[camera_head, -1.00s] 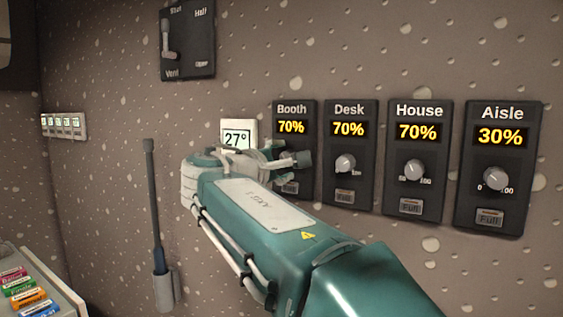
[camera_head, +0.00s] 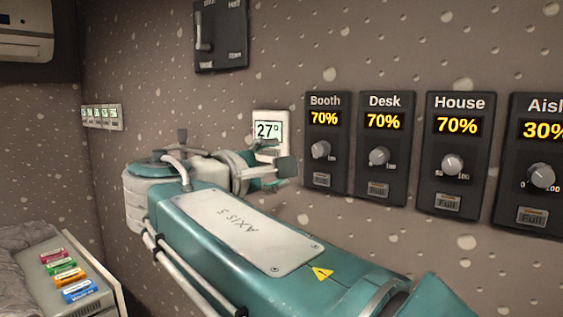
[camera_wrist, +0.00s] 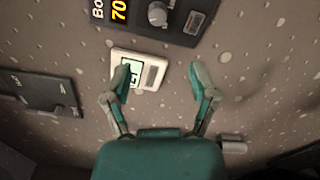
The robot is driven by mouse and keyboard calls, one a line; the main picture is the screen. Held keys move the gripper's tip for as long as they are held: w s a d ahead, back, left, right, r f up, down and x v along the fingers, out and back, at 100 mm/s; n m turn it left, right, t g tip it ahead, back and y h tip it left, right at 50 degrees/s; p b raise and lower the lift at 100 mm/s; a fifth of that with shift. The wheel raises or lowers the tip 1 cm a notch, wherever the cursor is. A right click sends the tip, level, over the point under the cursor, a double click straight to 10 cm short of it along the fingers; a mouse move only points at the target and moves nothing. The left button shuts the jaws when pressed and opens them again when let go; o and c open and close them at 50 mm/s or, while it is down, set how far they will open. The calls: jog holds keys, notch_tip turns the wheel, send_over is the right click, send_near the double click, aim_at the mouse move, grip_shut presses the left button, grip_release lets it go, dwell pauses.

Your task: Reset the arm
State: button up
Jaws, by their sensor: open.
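My arm (camera_head: 240,232) reaches in from the bottom right of the head view. My gripper (camera_wrist: 158,78) shows in the wrist view with its two fingers spread apart and nothing between them. In the head view, its fingers (camera_head: 284,170) are left of the Booth panel and just below the thermostat in the picture, apart from both as far as I can tell. The Booth panel (camera_head: 323,182), Desk panel (camera_head: 374,101) and House panel (camera_head: 447,183) each read 70%. The Aisle panel (camera_head: 528,193) reads 30% and is cut off at the right edge.
A white thermostat (camera_head: 269,117) reads 27°. An air unit (camera_head: 26,45) is at upper left.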

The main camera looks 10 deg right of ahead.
jog(key=s+d+f+m+g+y, duration=0.25)
jog(key=s+d+f, duration=0.2)
jog(key=f, duration=0.45)
jog(key=s+d+f+m+g+y, duration=0.1)
jog(key=s+d+f+g+y, duration=0.2)
jog(key=d+f, duration=0.45)
jog(key=s+a+f+m+g+y, duration=0.1)
jog(key=s+f+m+y, duration=0.2)
jog(key=s+f, duration=0.3)
jog(key=s+a+f+m+y, duration=0.1)
jog(key=s+f+m+y, duration=0.3)
jog(key=f, duration=0.7)
jog(key=s+m, duration=0.2)
jog(key=shift+s+a+f+g, duration=0.25)
jog(key=shift+s+a+g, duration=0.1)
jog(key=shift+s+a, duration=0.05)
